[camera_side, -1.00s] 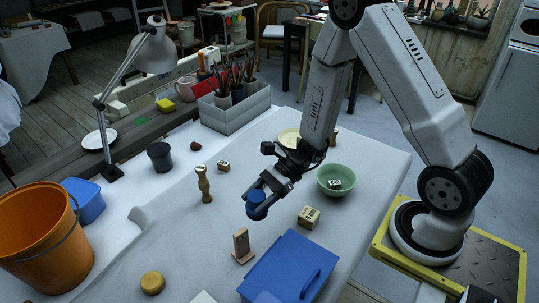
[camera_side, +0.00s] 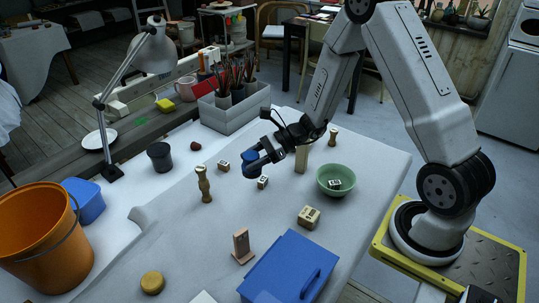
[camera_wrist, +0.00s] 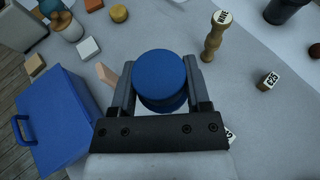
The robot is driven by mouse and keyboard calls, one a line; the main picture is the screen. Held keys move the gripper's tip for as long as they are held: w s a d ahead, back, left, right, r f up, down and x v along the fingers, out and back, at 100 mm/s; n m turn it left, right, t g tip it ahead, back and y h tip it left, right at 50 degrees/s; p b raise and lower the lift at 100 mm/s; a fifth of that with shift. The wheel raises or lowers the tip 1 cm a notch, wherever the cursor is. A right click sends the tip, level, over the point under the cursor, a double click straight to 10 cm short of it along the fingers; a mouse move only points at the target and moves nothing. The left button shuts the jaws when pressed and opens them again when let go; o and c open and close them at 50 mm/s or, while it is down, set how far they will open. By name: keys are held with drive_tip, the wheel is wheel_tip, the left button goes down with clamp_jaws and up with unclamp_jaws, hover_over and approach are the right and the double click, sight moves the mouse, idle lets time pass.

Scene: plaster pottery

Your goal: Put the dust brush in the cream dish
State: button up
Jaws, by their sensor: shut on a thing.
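My gripper (camera_side: 257,158) is shut on a round blue thing (camera_side: 250,165), held above the cloth-covered table. In the wrist view the blue thing (camera_wrist: 160,75) sits between both fingers, with a wide flat top and a second rim below. I cannot tell what it is. I see no cream dish now; my arm covers the spot where a pale dish showed earlier. No separate dust brush can be made out; several brush handles (camera_side: 236,75) stand in pots in a grey box.
A green bowl (camera_side: 336,181) holds a small cube. A wooden stamp (camera_side: 204,185), a marked white cube (camera_side: 263,182), a tan upright block (camera_side: 301,159) and a wooden block (camera_side: 309,217) stand nearby. A blue lidded box (camera_side: 288,268) is at the front. Open cloth lies left of centre.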

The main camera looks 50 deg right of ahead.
drive_tip(key=w+d+m+t+h, duration=0.2)
drive_tip(key=w+d+m+h, duration=0.15)
drive_tip(key=d, duration=0.55)
drive_tip(key=w+d+m+t+h, duration=0.25)
drive_tip(key=w+d, duration=0.25)
drive_tip(key=d, duration=0.4)
drive_tip(key=d+r+m+t+h, duration=0.15)
drive_tip(key=d+m+h, duration=0.45)
drive_tip(key=d, duration=1.4)
wheel_tip(320, 180, down, 7)
drive_tip(key=shift+w+a+f, duration=0.15)
drive_tip(key=shift+w+a, duration=0.3)
drive_tip(key=shift+f, duration=0.1)
drive_tip(key=shift+f, duration=2.8)
drive_tip(key=shift+f, duration=2.1)
